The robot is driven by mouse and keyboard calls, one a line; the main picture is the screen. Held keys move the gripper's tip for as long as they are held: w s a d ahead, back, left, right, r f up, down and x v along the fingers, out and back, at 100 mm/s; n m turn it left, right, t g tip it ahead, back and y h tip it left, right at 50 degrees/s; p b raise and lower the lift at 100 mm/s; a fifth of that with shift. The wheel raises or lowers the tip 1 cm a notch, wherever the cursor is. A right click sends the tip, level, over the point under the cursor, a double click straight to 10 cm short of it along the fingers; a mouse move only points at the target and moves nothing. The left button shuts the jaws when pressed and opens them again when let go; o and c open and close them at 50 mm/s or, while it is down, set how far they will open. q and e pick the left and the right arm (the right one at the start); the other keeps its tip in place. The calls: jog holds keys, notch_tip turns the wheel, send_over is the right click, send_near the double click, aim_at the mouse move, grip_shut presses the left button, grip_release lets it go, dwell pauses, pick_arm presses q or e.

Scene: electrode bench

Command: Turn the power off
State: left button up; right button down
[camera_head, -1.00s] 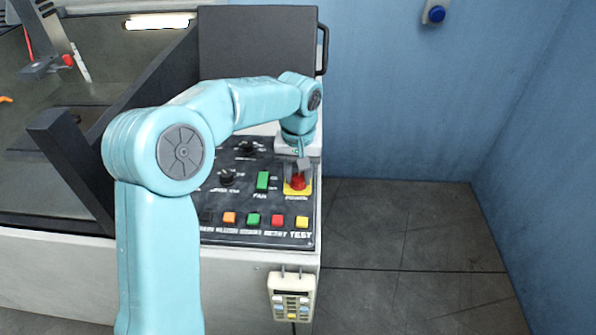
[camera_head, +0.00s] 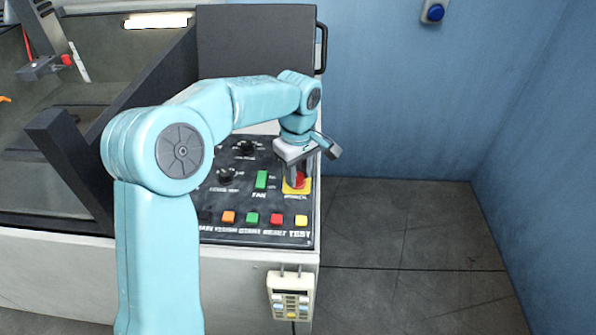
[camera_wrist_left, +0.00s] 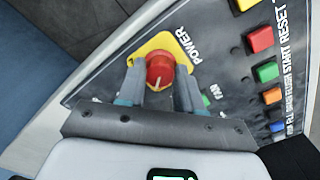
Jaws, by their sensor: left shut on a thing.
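The red power knob (camera_head: 299,180) sits on a yellow plate at the right side of the dark control panel (camera_head: 262,236). In the left wrist view the knob (camera_wrist_left: 160,71) has a pale pointer mark and the word POWER is printed beside its yellow plate (camera_wrist_left: 158,42). My left gripper (camera_wrist_left: 160,75) is shut on the knob, with one finger on each side of it. In the head view my left gripper (camera_head: 297,176) reaches down over the knob and partly hides it. My right gripper is not in view.
A green FAN switch (camera_head: 262,179) is left of the knob. Orange, green, red and yellow buttons (camera_head: 277,219) line the panel's front. A pale handheld controller (camera_head: 290,296) hangs on the bench front. Floor (camera_head: 400,220) to the right is clear.

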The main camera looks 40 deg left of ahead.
pick_arm(q)
jog(key=shift+w+a+r+n, duration=0.1)
jog(key=shift+a+n, duration=0.05)
jog(key=shift+n, duration=0.25)
jog(key=o, duration=1)
jog(key=shift+o, duration=0.2)
notch_tip(320, 180, up, 16)
jog(key=p, duration=0.2)
